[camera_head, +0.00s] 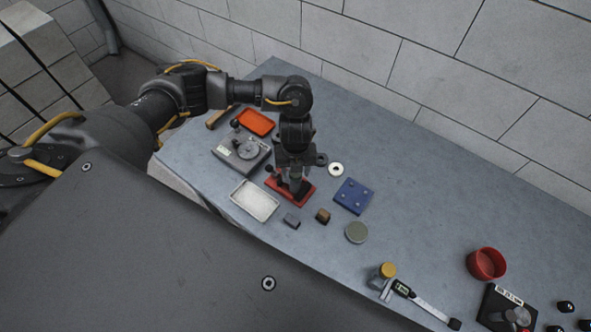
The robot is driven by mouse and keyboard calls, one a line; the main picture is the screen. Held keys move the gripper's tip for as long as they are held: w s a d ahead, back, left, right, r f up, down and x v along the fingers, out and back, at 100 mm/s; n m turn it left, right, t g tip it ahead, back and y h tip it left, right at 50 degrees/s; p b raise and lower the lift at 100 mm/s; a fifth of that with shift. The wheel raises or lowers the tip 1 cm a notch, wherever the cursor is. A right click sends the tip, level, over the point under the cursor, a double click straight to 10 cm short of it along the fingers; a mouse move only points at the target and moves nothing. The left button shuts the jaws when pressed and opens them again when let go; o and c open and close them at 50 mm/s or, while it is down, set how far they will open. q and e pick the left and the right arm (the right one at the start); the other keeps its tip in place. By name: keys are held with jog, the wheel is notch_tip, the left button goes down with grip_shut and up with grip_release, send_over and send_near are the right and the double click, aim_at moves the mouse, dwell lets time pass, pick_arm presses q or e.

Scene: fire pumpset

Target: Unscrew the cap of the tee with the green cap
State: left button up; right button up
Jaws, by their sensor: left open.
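My left arm comes in from the left, and my left gripper (294,180) points down over a small red base (304,195) on the grey workbench (420,215). The gripper is open, with its fingers around or just above what stands on that base. The gripper hides most of that thing, so I cannot tell whether it is the tee. No green cap shows clearly. A small fitting with a yellow cap (388,269) stands further right on the bench. My right gripper is not in view.
Close by are a grey device with a dial (242,153), an orange tray (256,122), a white tray (254,200), a blue plate (354,196) and a grey-green disc (357,232). A caliper (425,302) and red bowl (486,263) lie right. A block wall (450,70) stands behind.

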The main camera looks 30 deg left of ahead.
pick_arm(q)
jog(key=m+b, duration=0.1)
jog(key=m, duration=0.1)
jog(key=shift+f+m, duration=0.1)
jog(key=shift+m, duration=0.7)
jog(key=shift+f+m+b, duration=0.1)
jog(key=shift+m+b, duration=0.55)
jog(key=shift+m, duration=0.25)
jog(key=shift+m+b, duration=0.35)
jog(key=shift+m, duration=0.25)
jog(key=shift+r+m, duration=0.2)
jog(key=shift+m, duration=0.6)
jog(key=shift+f+m+b, duration=0.2)
jog(key=shift+m+b, duration=0.6)
jog(key=m+b, duration=0.1)
jog(key=m, duration=0.1)
jog(key=shift+r+m, duration=0.1)
jog(key=shift+m, duration=0.3)
jog(key=shift+r, duration=0.1)
